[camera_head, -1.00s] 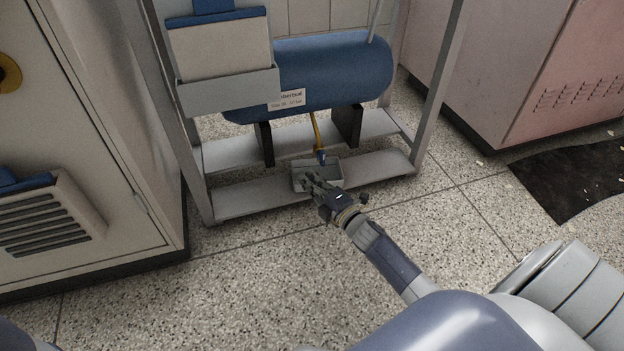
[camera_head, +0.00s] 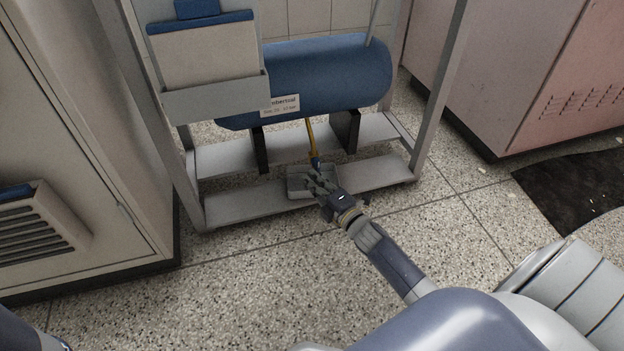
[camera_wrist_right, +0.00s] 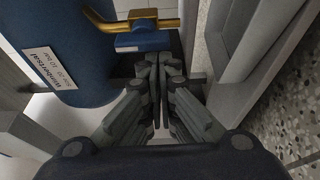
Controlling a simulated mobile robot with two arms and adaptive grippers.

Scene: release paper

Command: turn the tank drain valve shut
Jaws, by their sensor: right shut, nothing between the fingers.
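The blue tank (camera_head: 330,75) lies on its side in a grey frame, and a yellow drain pipe (camera_head: 310,135) comes down from its underside. In the right wrist view the brass-coloured pipe (camera_wrist_right: 135,22) ends at a blue valve handle (camera_wrist_right: 145,41). My right gripper (camera_head: 315,176) is shut and empty, just below the pipe's lower end. In the right wrist view its fingertips (camera_wrist_right: 158,62) are close to the handle; I cannot tell whether they touch it. In the head view the gripper largely hides the valve. My left gripper is not in view.
A grey tray (camera_head: 296,190) sits below the valve on the frame's lower front rail (camera_head: 245,203). Frame posts (camera_head: 440,90) stand on both sides. A beige cabinet (camera_head: 75,130) is at left, a pink one (camera_head: 540,70) at right. A dark mat (camera_head: 580,180) lies at right.

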